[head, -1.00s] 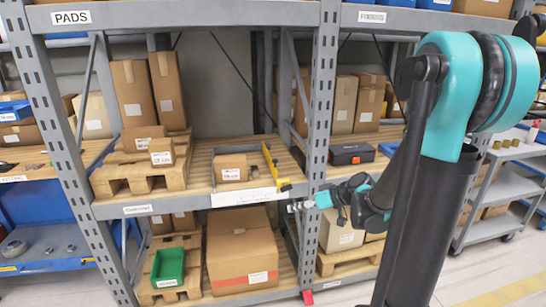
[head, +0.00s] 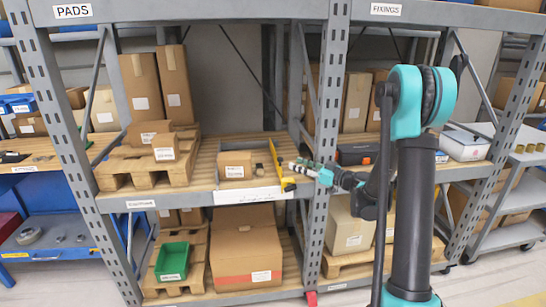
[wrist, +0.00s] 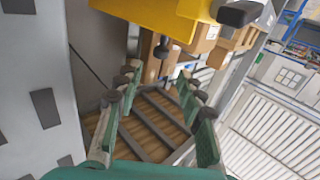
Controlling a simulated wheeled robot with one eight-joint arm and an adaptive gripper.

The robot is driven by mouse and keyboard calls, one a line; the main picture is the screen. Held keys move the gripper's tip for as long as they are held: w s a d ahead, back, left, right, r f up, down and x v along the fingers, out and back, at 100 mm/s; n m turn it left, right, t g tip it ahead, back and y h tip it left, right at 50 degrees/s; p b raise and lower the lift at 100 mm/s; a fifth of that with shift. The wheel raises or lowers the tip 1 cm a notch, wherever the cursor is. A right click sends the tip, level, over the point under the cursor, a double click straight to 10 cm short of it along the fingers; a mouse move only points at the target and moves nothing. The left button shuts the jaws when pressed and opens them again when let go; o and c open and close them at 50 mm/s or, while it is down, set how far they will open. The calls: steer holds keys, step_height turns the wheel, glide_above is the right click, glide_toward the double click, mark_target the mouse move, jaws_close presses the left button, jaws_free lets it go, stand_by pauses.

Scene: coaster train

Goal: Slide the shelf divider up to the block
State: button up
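The yellow shelf divider (head: 278,166) stands on the middle wooden shelf, running from back to front, with a dark part at its front end. My gripper (head: 290,165) is just right of the divider, near the shelf post; contact cannot be told. In the wrist view, my gripper (wrist: 158,78) has its fingers spread with nothing between them, and the yellow divider (wrist: 150,14) crosses the top.
A grey upright post (head: 325,140) stands beside my gripper. A pallet with boxes (head: 150,180) fills the shelf's left part. A white strip (head: 248,196) lies along the front edge. A black case (head: 357,154) sits in the right bay. Below are a large carton (head: 245,250) and a green bin (head: 172,262).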

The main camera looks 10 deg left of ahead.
mark_target(279, 159)
steer(key=x, duration=1.3)
steer(key=shift+f, duration=0.1)
jaws_close()
